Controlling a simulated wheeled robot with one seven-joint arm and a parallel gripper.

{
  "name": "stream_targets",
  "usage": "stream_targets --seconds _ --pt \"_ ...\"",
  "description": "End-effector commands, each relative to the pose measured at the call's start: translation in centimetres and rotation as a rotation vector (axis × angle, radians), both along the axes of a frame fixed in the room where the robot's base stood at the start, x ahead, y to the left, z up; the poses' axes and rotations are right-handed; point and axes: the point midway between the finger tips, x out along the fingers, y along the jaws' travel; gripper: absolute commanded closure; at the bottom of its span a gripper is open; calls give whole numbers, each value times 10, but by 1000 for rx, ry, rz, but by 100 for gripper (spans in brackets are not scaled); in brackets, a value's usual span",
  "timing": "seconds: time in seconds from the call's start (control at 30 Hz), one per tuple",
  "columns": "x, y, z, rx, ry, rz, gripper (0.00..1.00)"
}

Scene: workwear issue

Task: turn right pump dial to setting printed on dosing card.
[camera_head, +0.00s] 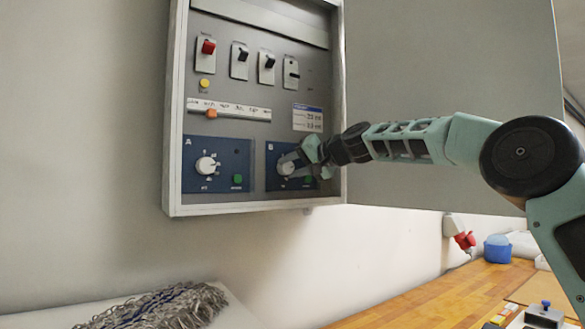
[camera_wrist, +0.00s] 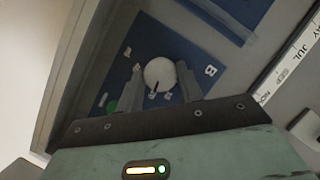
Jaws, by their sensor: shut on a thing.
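The right pump dial (camera_head: 286,168) is a white knob on the blue panel marked B, low on the wall cabinet. It also shows in the wrist view (camera_wrist: 160,72), with a dark pointer mark and the panel's printed scale partly hidden. My gripper (camera_head: 292,163) is at this dial; in the wrist view its two fingers (camera_wrist: 160,80) stand on either side of the knob, shut on it. A white card with a blue header (camera_head: 307,118), apparently the dosing card, is above panel B; its print is too small to read surely.
The left dial (camera_head: 206,166) sits on panel A with a green button beside it. A slider strip (camera_head: 228,109) and several switches are above. The open cabinet door (camera_head: 450,100) stands right, behind my arm. A wooden bench (camera_head: 440,297) is below.

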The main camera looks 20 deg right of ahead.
Motion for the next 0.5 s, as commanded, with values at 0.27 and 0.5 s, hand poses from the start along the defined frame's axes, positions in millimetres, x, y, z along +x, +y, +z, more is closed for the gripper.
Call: stream_targets --seconds 0.27,0.5 --pt "0 -1 0 -1 -1 -1 42" --pt "-6 -5 1 -2 -3 -2 42"
